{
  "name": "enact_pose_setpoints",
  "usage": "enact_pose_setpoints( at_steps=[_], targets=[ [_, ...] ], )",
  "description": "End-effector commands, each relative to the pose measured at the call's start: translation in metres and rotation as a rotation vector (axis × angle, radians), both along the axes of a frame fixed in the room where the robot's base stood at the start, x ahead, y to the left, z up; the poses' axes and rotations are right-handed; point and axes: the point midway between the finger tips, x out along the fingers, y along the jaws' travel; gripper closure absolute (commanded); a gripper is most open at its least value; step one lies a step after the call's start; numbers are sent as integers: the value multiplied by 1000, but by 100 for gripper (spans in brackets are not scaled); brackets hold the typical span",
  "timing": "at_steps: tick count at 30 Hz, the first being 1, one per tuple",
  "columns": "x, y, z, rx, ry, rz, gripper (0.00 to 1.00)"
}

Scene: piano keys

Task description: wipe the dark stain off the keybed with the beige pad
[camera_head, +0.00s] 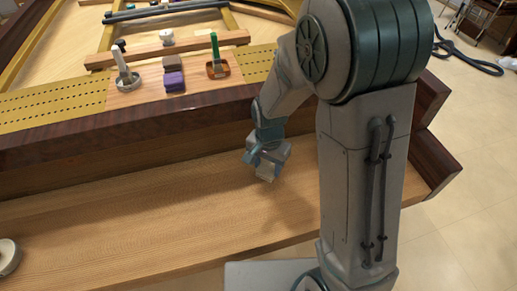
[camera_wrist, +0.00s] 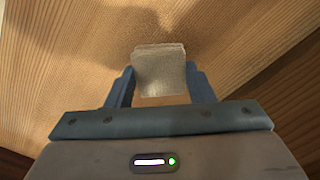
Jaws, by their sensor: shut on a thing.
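My gripper (camera_head: 265,168) is low over the right part of the wooden keybed (camera_head: 130,225), with its fingers shut on the beige pad. The pad (camera_wrist: 160,72) is a pale, roughly square block between the blue fingertips (camera_wrist: 161,88) in the wrist view. In the head view a small part of the pad (camera_head: 268,173) shows at the fingertips. I cannot tell whether it touches the keybed. A darker patch (camera_wrist: 135,22) lies on the wood just beyond the pad in the wrist view; I cannot tell whether it is the stain or shadow.
A dark wooden rail (camera_head: 100,135) runs behind the keybed. Above it stand a dish with an upright tool (camera_head: 127,80), a purple block (camera_head: 174,81) and an orange tray (camera_head: 217,70) with a green-handled tool. A round metallic object (camera_head: 8,256) sits at the left. The keybed's middle is clear.

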Motion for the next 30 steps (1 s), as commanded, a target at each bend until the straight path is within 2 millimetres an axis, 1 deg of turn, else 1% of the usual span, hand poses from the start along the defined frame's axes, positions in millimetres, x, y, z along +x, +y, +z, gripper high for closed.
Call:
enact_pose_setpoints(
  at_steps=[1,16,20,30],
  targets=[
    [-1,-1,7,-1,4,-2,77],
    [0,-3,51,-1,4,-6,77],
    [0,-4,56,-1,4,-7,77],
    [-1,-4,55,-2,5,-8,77]
  ],
)
